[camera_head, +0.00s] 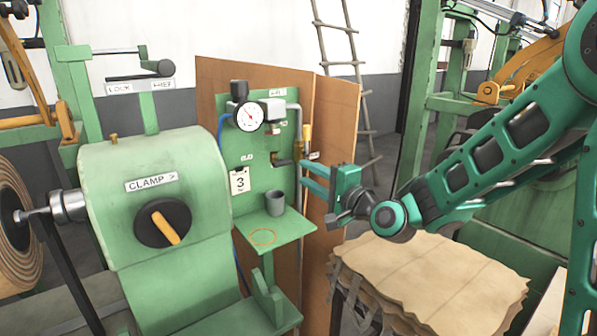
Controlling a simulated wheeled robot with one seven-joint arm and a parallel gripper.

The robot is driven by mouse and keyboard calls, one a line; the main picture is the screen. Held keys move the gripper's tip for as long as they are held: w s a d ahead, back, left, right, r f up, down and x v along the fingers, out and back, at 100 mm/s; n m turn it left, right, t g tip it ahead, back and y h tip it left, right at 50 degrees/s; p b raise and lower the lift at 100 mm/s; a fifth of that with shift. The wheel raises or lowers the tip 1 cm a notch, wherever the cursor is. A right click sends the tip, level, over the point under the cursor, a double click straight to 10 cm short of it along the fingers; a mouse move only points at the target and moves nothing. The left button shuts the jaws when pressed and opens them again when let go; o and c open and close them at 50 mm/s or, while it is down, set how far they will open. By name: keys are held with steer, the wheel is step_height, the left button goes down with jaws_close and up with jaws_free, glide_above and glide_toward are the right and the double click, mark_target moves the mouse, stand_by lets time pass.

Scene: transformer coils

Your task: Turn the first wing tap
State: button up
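A green panel (256,174) carries small pipe fittings. A dark elbow-shaped fitting (280,161) sits low on its right side, beside a small brass-coloured part and an upright yellow handle (306,132). Another small fitting (273,128) hangs under a white box (272,111). I cannot tell which of these is the first wing tap. My gripper (304,177) reaches in from the right, with its two teal fingers apart and nothing visible between them. Its tips are close to the elbow fitting and just below the yellow handle in the picture; contact cannot be told.
A pressure gauge (250,116) and a card marked 3 (240,182) are on the panel. A grey cup (275,203) stands on the green shelf (262,226), near an orange ring. A green clamp housing (160,205) fills the left; stacked brown sheets (440,275) lie below my arm.

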steer(key=shift+v, duration=1.6)
